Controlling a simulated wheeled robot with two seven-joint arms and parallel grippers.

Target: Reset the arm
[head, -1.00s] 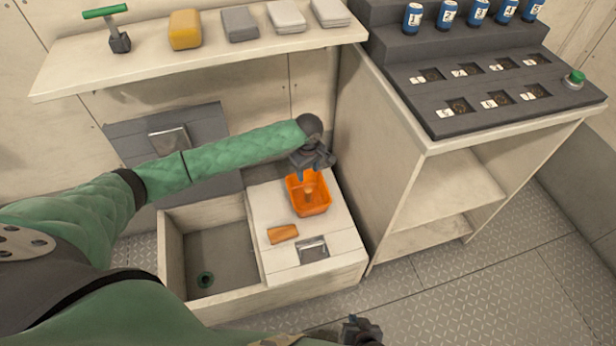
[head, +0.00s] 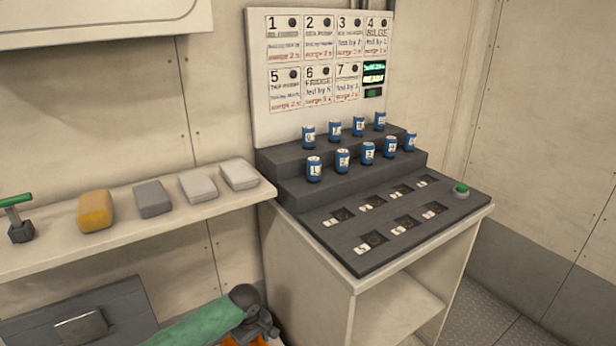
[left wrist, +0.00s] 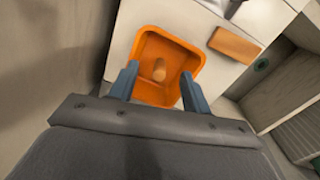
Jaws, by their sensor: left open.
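My left gripper (left wrist: 157,87) is open in the left wrist view, its two blue-grey fingers apart above an orange bin (left wrist: 190,57). A small tan piece (left wrist: 159,70) lies inside the bin, between the fingers as seen from the wrist, and I see nothing held. In the head view my left arm comes in at the bottom, and its gripper (head: 262,333) is cut by the lower edge, with a bit of the orange bin (head: 232,341) below it. My right gripper is not in view.
An orange block (left wrist: 233,43) lies beside the bin. A shelf (head: 150,222) carries a green-handled tool (head: 20,222), a yellow block (head: 95,211) and several grey blocks. A console (head: 390,235) holds blue numbered cans, slots and a green button (head: 461,190). A card board (head: 262,95) stands behind it.

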